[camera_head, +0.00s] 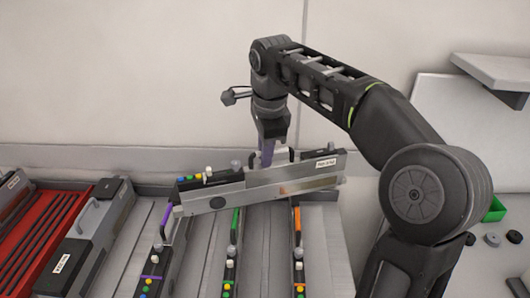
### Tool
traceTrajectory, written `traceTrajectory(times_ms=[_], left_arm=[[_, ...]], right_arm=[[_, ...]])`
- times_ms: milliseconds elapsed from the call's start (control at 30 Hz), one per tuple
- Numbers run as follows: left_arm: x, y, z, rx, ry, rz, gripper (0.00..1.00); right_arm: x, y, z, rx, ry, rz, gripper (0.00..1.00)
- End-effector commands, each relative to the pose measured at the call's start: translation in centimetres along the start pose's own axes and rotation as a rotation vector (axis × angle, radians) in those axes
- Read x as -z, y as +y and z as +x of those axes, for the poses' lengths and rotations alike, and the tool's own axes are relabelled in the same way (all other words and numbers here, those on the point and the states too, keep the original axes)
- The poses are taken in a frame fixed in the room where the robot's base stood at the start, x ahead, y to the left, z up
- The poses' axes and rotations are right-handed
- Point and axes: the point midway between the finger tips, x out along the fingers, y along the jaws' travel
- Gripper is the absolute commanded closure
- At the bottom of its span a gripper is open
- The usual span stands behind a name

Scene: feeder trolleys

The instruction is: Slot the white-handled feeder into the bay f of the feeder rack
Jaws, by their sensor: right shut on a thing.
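My right gripper (267,158) points down and is shut on the top of a long grey and black feeder (262,187), near its middle. The feeder hangs crosswise over the feeder rack (201,250), tilted slightly with its right end higher. It has a label near its right end and a white knob with coloured buttons near its left end. The gripper hides most of its handle, so I cannot tell the handle's colour. The rack has several lengthwise bays. Bay letters are not readable, so I cannot tell which is bay f. My left gripper is not in view.
Feeders with purple (166,222), green (235,225) and orange (297,222) handles sit in the rack below the held feeder. Bare strips lie between them. A red tray (62,212) and a grey-black unit (92,226) stand left. A green bin (495,210) is at right.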

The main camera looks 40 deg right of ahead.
Motion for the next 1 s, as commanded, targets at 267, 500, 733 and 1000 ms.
traceTrajectory(times_ms=[267,500,733,1000], left_arm=[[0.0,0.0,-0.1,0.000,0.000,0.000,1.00],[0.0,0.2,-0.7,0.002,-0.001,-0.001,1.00],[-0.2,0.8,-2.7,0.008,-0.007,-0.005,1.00],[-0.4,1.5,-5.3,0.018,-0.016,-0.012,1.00]], right_arm=[[0.0,-0.1,-0.2,0.006,-0.001,-0.001,1.00],[-0.1,0.2,-0.7,0.003,-0.011,-0.071,1.00],[-0.7,1.6,-1.5,-0.004,-0.061,-0.335,1.00],[-1.4,4.1,-2.1,-0.005,-0.144,-0.750,1.00]])
